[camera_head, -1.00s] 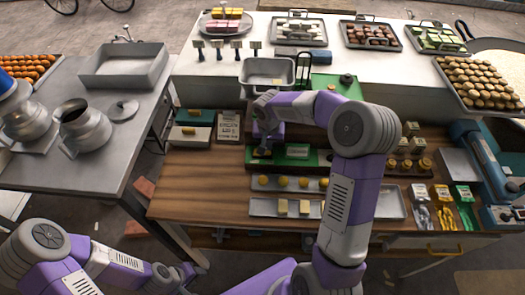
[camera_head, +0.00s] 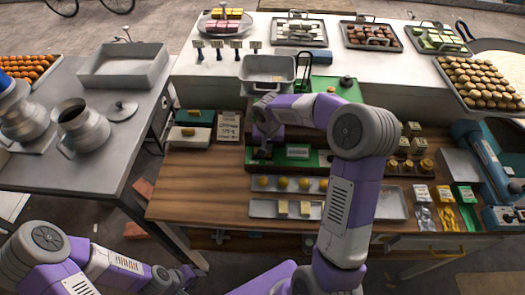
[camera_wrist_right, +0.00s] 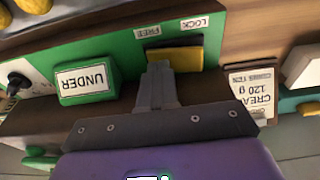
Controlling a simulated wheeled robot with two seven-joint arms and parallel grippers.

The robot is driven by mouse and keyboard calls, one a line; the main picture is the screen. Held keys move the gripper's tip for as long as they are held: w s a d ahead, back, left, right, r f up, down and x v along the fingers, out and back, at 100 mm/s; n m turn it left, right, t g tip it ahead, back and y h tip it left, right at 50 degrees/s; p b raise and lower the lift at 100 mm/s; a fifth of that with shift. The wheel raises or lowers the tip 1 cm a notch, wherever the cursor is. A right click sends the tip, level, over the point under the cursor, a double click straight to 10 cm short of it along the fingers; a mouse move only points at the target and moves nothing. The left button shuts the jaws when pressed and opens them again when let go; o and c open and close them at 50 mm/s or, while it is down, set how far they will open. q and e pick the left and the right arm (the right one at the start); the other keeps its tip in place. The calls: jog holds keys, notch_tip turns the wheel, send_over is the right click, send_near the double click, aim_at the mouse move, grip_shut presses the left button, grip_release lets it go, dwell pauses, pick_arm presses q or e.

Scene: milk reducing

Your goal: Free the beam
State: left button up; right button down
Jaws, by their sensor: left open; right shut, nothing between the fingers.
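The green scale panel (camera_head: 298,156) is on the wooden workbench, below the metal pan. In the right wrist view, FREE (camera_wrist_right: 147,32) and LOCK (camera_wrist_right: 194,24) labels sit on the green panel (camera_wrist_right: 110,47), above a yellow-and-dark lever piece (camera_wrist_right: 188,56). My right gripper (camera_wrist_right: 160,70) is shut and empty, its tips at the lever's left part beneath FREE; contact is unclear. It also shows in the head view (camera_head: 262,152), partly hidden by my arm. My left gripper (camera_head: 185,277) is low at the left, off the bench, and open, though its fingers are hard to make out.
A green UNDER block (camera_wrist_right: 88,82) stands left of my right gripper. A card marked 120 g (camera_wrist_right: 252,92) stands to its right. The bench's left front (camera_head: 195,190) is clear.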

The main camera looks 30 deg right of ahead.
notch_tip(320, 180, up, 7)
jog(key=p, duration=0.4)
jog(key=shift+f, duration=0.1)
dwell(0.6)
